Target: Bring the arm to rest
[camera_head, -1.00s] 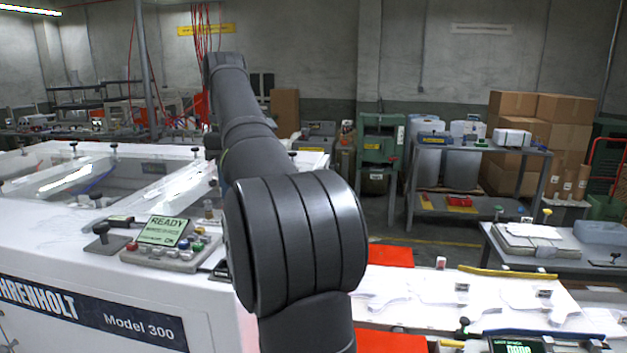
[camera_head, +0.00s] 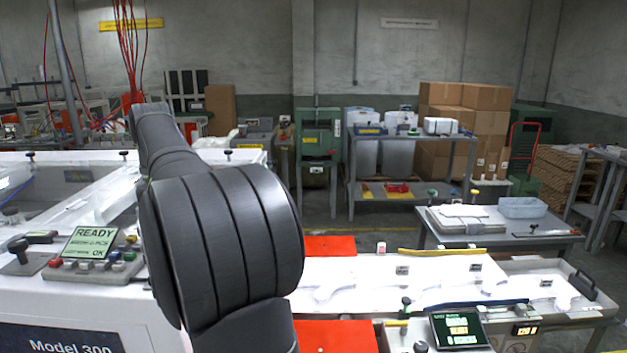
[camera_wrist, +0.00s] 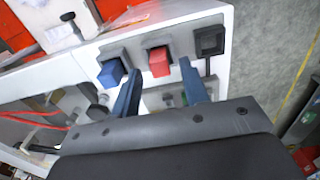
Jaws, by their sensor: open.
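My arm (camera_head: 225,245) rises in front of the head camera and hides part of the white machine and the work table. My gripper is out of sight in the head view. In the wrist view my gripper (camera_wrist: 160,88) shows two blue fingers spread apart with nothing between them. Beyond the fingertips is a white panel with a blue block (camera_wrist: 111,72), a red block (camera_wrist: 159,61) and a black square socket (camera_wrist: 209,41). The red block appears between the finger lines, but I cannot tell how far off it is.
The white machine (camera_head: 60,310) with a READY screen (camera_head: 88,243) stands at left. A white work table (camera_head: 390,275) with red pads and a small green display (camera_head: 459,327) is at right. A grey side table (camera_head: 500,238), shelf and cardboard boxes (camera_head: 465,120) stand behind.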

